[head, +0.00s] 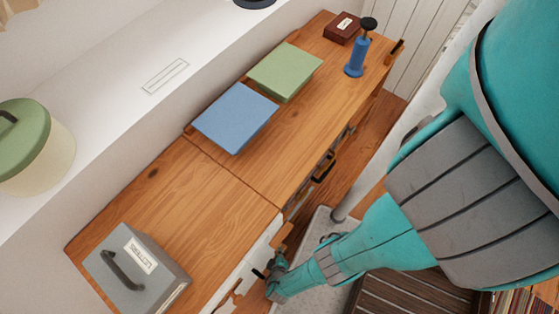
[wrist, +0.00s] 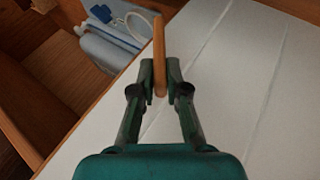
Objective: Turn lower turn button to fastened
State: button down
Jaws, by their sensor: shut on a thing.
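The lower turn button (wrist: 159,45) is a narrow wooden bar at the edge of a white panel (wrist: 225,75) in the wrist view. It points up and down in that picture. My gripper (wrist: 159,80) has one finger on each side of the bar's near end and is shut on it. In the head view my gripper (head: 274,279) is low beside the front of the wooden cabinet. The button cannot be made out for sure there. The pivot is not clear in either view.
The wooden cabinet top (head: 170,205) carries a grey box (head: 160,285), a blue book (head: 235,117), a green book (head: 285,70), a blue bottle (head: 356,58) and a dark red box (head: 342,27). In the wrist view, an open wooden space (wrist: 60,75) and blue items (wrist: 105,45) lie left of the panel.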

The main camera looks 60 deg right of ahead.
jog(key=shift+f+h, duration=0.1)
jog(key=shift+h, duration=0.3)
dwell(0.4)
jog(key=c, duration=1.2)
grip_release()
jog(key=shift+a, duration=0.1)
jog(key=shift+r, duration=0.2)
jog(key=shift+r, duration=4.8)
